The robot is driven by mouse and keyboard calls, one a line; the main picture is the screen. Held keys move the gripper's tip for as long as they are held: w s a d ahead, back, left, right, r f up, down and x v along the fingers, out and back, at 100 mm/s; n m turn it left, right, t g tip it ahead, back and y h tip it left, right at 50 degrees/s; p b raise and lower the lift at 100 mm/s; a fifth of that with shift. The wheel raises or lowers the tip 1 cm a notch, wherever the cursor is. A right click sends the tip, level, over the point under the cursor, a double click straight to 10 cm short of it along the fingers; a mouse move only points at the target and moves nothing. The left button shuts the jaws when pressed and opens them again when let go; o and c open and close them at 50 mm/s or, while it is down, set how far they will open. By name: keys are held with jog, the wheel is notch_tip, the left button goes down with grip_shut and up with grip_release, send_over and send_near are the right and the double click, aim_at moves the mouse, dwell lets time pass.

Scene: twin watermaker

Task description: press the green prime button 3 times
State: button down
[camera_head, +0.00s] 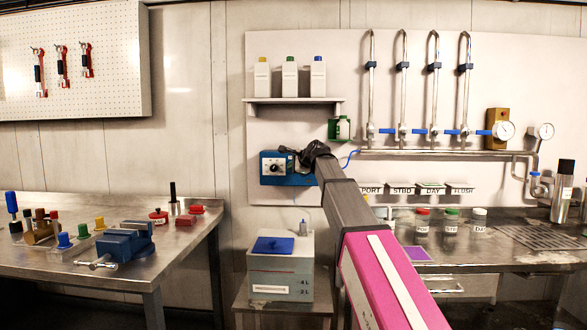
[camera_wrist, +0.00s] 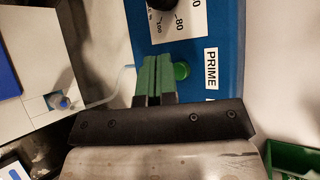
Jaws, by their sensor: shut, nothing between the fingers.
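The green prime button (camera_wrist: 181,71) shows in the wrist view on a blue panel (camera_wrist: 231,40), beside a white PRIME label (camera_wrist: 211,68). My gripper (camera_wrist: 154,62) is shut and empty. Its green fingertips lie just left of the button in that view and overlap the panel; I cannot tell whether they touch the button or panel. In the head view my gripper (camera_head: 314,153) is in front of the right part of the blue control box (camera_head: 291,179) on the wall, and the button is hidden there.
A white dial (camera_head: 272,167) is on the box's left part. Below stands a grey tank (camera_head: 281,276) with a blue lid (camera_head: 273,245). A green holder (camera_head: 339,129) is at the upper right of the box. Bottles stand on a shelf (camera_head: 293,100) above.

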jog(key=shift+w, duration=0.15)
dwell(0.6)
jog(key=shift+w, duration=0.3)
jog(key=shift+w, duration=0.45)
dwell(0.8)
jog(key=shift+s, duration=0.9)
jog(key=shift+s+a, duration=0.1)
jog(key=shift+s, duration=2.4)
dwell(0.8)
